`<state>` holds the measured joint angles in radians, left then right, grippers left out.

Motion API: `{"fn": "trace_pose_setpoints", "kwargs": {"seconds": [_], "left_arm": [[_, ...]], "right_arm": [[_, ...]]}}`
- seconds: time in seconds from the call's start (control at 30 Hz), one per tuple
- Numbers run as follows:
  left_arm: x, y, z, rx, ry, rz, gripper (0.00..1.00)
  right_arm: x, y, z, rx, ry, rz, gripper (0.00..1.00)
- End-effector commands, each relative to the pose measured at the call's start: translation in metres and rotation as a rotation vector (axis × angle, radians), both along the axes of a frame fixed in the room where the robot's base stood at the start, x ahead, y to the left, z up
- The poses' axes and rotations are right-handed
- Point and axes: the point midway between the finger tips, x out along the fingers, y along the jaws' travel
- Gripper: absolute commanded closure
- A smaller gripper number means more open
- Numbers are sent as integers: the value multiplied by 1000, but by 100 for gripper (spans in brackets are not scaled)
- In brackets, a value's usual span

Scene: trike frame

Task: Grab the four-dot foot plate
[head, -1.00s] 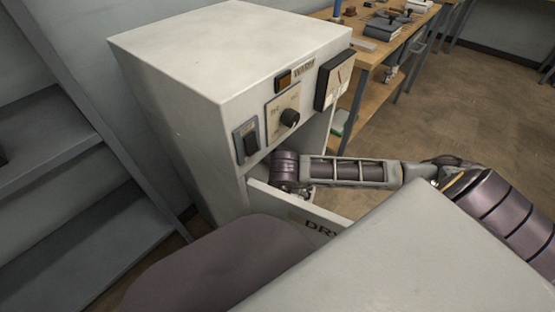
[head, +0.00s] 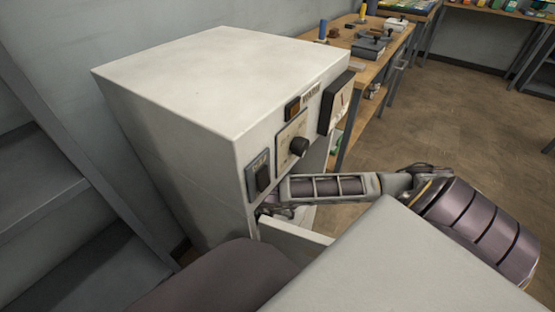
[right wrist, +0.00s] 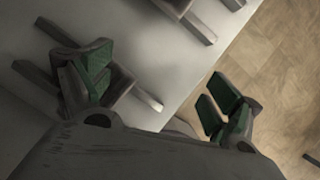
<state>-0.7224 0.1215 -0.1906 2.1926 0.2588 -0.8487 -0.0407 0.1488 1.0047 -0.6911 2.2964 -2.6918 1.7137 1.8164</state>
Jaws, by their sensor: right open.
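No four-dot foot plate can be made out, and no dots show. Grey plate-like parts with bars lie on a pale surface in the right wrist view, one partly behind a finger (right wrist: 122,82) and another at the top edge (right wrist: 190,18). My right gripper (right wrist: 160,92) is open, its green-padded fingers spread. One finger is over the nearer grey part, the other over the floor side. In the head view my right arm reaches to the open drawer (head: 292,232) of the white cabinet (head: 215,85), with the gripper mostly hidden there. My left gripper is not in view.
The cabinet front carries a dark knob (head: 299,147), a switch (head: 260,177) and a meter (head: 338,100) just above my right arm. A wooden workbench (head: 366,73) with tools stands behind. Grey shelves (head: 50,200) are at the left. Open floor lies at right.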

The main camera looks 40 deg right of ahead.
Motion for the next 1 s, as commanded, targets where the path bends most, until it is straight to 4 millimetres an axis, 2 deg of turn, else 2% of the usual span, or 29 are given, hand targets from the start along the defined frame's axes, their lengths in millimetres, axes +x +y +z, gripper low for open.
{"fn": "trace_pose_setpoints", "kwargs": {"seconds": [0.57,1.0], "left_arm": [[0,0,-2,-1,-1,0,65],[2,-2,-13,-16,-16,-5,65]], "right_arm": [[2,-3,-1,-1,0,0,9],[34,-43,-2,-2,0,-3,9]]}}
